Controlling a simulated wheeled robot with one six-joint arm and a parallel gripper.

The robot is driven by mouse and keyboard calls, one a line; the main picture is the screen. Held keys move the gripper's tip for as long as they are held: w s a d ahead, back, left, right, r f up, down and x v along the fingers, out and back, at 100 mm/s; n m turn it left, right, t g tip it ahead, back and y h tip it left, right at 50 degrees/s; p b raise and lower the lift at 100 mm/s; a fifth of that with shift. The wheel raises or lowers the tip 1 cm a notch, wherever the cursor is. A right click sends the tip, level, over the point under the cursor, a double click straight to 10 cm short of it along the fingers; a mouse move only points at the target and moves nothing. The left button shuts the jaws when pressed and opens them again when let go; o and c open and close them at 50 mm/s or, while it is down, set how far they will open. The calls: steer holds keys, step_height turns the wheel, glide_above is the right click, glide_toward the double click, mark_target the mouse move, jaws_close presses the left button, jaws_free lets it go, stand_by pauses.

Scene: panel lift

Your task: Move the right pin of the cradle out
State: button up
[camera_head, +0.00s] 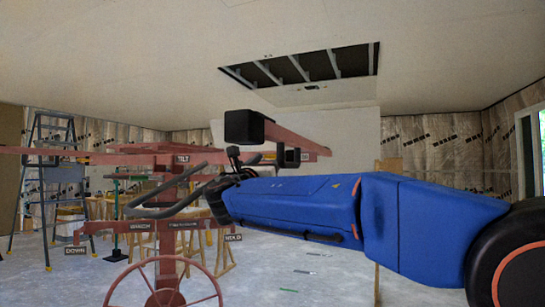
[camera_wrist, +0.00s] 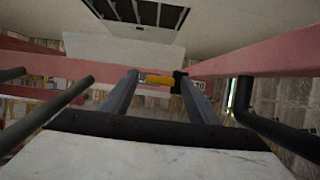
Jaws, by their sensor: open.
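The red panel lift (camera_head: 165,250) stands left of centre in the head view, with a wheel low on its mast and a red cradle on top. In the wrist view, a red cradle bar (camera_wrist: 50,65) runs across and another red beam (camera_wrist: 270,55) comes in from the right. A yellow pin (camera_wrist: 159,79) with a black block at its right end shows at that bar. My gripper (camera_wrist: 158,74) is open, its two grey fingers pointing toward the bar on either side of the yellow pin. I cannot tell whether they touch it. In the head view my wrist hides part of the cradle.
Dark handle bars (camera_head: 165,200) stick out of the lift near my wrist. A black-ended beam (camera_head: 245,127) lies just above my arm. The ceiling has a framed opening (camera_head: 310,67). Open floor lies below my arm.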

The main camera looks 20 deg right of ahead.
mark_target(270, 157)
steer(key=shift+x, duration=1.8)
steer(key=shift+c, duration=0.2)
jaws_close()
steer(key=s+a, duration=0.2)
steer(key=shift+s, duration=0.4)
steer(key=shift+o, duration=0.2)
jaws_free()
